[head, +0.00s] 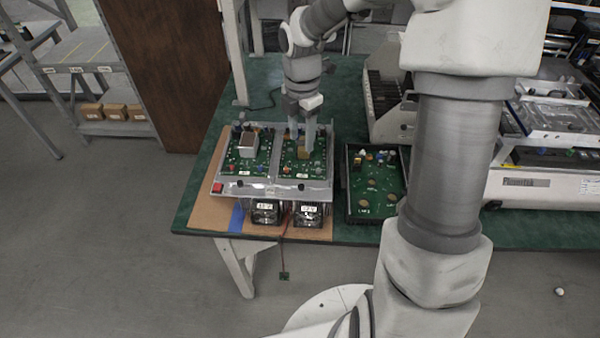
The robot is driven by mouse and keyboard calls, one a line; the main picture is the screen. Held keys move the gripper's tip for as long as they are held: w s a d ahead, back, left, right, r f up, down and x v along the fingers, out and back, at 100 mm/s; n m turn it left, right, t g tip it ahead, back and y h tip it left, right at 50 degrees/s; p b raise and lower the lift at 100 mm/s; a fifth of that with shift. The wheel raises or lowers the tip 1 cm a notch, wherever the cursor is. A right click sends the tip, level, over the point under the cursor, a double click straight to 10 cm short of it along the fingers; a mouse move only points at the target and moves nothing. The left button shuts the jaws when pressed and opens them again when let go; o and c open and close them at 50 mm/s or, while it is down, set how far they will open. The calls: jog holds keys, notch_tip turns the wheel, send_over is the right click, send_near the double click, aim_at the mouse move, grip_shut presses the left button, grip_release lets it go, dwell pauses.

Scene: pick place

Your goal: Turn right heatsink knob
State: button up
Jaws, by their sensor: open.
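A metal fixture plate (325,187) holds two green circuit boards side by side on the table. The right board (290,170) has a tan-brown block (304,153), which looks like its heatsink. The left board (232,166) carries a silver and brown block (247,148). A small dark knob (300,187) shows at the plate's front edge below the right board; another (240,183) shows below the left one. My gripper (302,138) points down over the right board, fingers apart, tips close to the tan block. I cannot tell whether they touch it. The fingers hide part of the board's back.
Two fan-like units (309,213) sit under the fixture's front edge. A black tray with a green board (376,184) stands close on the right. Behind it is a grey machine (395,122). A red button (217,188) is at the fixture's left corner. The table's front left edge is near.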

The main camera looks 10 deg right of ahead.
aim_at(301, 185)
notch_tip(301, 185, down, 16)
jog(key=shift+f+b, duration=0.25)
jog(key=shift+b, duration=0.55)
jog(key=shift+c, duration=0.4)
grip_shut()
